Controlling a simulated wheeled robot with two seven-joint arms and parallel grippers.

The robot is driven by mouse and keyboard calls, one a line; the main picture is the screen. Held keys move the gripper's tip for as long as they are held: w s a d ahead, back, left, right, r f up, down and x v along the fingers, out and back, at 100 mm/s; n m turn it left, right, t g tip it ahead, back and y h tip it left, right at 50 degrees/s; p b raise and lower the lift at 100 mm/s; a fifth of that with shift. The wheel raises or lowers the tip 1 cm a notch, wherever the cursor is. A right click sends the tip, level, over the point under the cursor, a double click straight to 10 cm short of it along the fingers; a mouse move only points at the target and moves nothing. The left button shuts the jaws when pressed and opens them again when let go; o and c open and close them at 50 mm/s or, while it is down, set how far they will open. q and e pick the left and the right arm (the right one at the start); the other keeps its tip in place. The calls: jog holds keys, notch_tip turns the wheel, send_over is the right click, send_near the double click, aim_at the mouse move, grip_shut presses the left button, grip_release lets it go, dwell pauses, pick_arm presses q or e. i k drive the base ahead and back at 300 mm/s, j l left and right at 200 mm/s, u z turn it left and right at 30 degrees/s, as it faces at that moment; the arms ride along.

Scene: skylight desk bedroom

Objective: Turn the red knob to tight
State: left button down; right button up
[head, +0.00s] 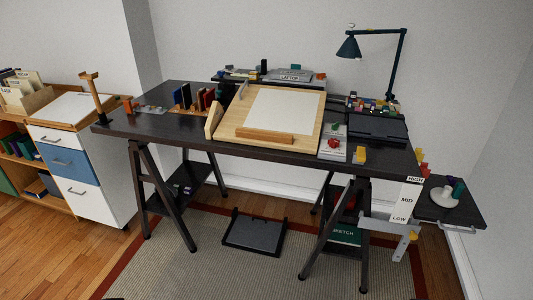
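A small red knob-like piece (333,143) sits on a pale labelled panel (331,154) on the black desk, just right of the wooden drawing board. The panel's lettering is too small to read, so I cannot tell the knob's setting. Another small red piece (421,169) shows at the desk's right end, by a white scale marked HIGH, MID and LOW (406,203). Neither of my grippers is in view.
The black desk (160,125) stands on trestle legs. The tilted drawing board (304,135) fills its middle. A lamp (350,46) rises behind. Open rug (200,265) lies in front.

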aim_at(332, 142)
jog(key=i+z, duration=0.15)
jog(key=i, duration=0.35)
jog(key=i+z, duration=0.15)
jog(key=i, duration=0.35)
jog(key=i+j+z, duration=0.1)
jog(key=i, duration=0.35)
jog(key=i+j+z, duration=0.15)
jog(key=i, duration=0.35)
